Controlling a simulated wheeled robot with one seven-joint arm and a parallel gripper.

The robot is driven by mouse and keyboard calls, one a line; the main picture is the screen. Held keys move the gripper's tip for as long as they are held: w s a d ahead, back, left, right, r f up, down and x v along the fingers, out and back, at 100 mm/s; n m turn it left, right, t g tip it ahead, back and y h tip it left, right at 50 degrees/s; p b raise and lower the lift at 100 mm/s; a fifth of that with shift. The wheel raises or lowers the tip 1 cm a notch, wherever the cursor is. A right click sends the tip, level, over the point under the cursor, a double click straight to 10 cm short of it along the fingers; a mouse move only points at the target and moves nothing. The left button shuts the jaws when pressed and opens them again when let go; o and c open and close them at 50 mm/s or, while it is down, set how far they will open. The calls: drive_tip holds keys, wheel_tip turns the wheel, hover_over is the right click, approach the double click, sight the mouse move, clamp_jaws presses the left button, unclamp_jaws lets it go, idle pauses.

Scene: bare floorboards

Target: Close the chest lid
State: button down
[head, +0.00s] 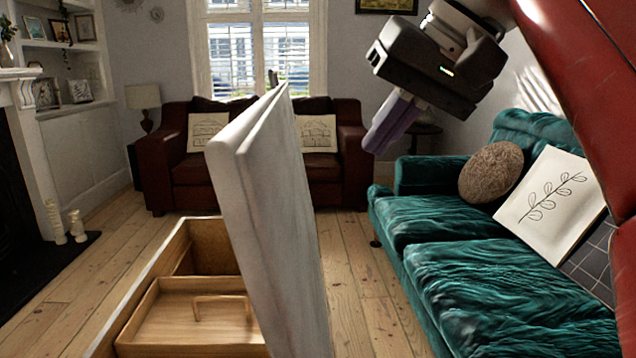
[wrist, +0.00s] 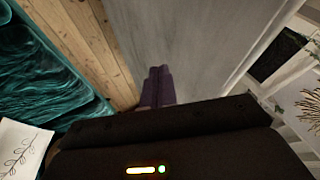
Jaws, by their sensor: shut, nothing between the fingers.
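The chest (head: 150,279) stands on the floor at the lower left of the head view, with a wooden inside and a lighter rim. Its pale grey lid (head: 273,230) stands raised, near upright, on the chest's right side. A wooden tray with a handle (head: 185,322) lies inside. My gripper (head: 384,142), with purple fingers, is shut and empty, up to the right of the lid in the head view. In the wrist view the fingers (wrist: 158,86) show in front of the lid's broad pale face (wrist: 190,45). I cannot tell whether they touch it.
A teal sofa (head: 480,270) with cushions runs along the right side. A dark red sofa (head: 180,180) stands at the back under the window. A fireplace (head: 20,170) is at the left. Bare floorboards (head: 350,270) lie between the lid and the teal sofa.

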drive_tip(key=b, duration=0.4)
approach(292, 218)
wheel_tip(292, 218, down, 4)
drive_tip(key=w+d, duration=0.1)
drive_tip(key=w, duration=0.1)
drive_tip(key=shift+s+a+f, duration=0.1)
drive_tip(key=shift+a, duration=0.7)
drive_tip(key=shift+s+a+f, duration=0.1)
drive_tip(key=shift+a, duration=0.75)
